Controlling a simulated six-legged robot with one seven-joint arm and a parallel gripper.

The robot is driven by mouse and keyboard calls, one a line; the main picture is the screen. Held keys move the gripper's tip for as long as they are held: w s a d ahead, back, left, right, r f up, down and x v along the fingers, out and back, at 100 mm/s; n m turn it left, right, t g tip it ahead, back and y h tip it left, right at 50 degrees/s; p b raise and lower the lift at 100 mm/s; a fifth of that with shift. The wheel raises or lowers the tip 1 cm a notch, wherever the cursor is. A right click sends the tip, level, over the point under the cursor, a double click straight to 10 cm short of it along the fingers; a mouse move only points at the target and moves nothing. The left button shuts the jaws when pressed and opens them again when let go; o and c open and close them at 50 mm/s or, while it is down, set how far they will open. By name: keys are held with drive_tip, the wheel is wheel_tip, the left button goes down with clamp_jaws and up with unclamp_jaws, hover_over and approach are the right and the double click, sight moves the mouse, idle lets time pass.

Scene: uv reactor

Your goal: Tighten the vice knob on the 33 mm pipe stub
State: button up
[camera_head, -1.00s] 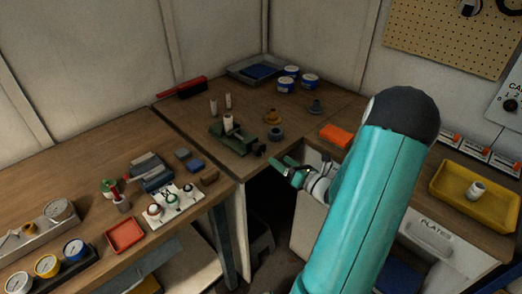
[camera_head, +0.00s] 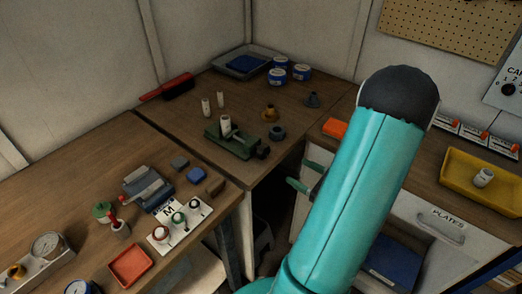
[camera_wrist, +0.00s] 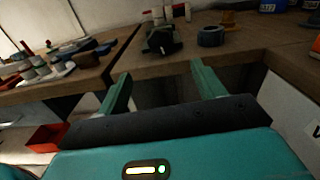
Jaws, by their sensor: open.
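The dark green vice (camera_head: 240,147) sits on the corner bench with a white pipe stub (camera_head: 226,124) standing upright in it. Its dark knob (camera_head: 263,152) sticks out at the right end, near the bench's front edge. In the wrist view the vice (camera_wrist: 160,38) is beyond the fingertips, roughly centred between them; its knob is too dark to make out clearly. My gripper (camera_head: 301,175) is open and empty, in front of and below the bench edge, apart from the knob. Its two green fingers also show in the wrist view (camera_wrist: 161,72). My arm hides part of the gripper.
A grey ring (camera_head: 277,133), a brass part (camera_head: 270,113) and two white stubs (camera_head: 213,103) stand near the vice. An orange block (camera_head: 335,128) lies on the right bench. A white drawer front (camera_head: 435,220) is below it. Red tray (camera_head: 130,265) at left.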

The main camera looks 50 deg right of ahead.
sight(267, 153)
drive_tip(key=w, duration=0.8)
drive_tip(key=w+a, duration=0.1)
drive_tip(key=w, duration=0.4)
drive_tip(key=c, duration=1)
drive_tip(key=shift+m, duration=2.3)
drive_tip(key=o, duration=1)
drive_tip(key=shift+s, duration=0.1)
drive_tip(key=s+d, duration=0.1)
drive_tip(key=s, duration=1.2)
drive_tip(key=shift+s, duration=0.35)
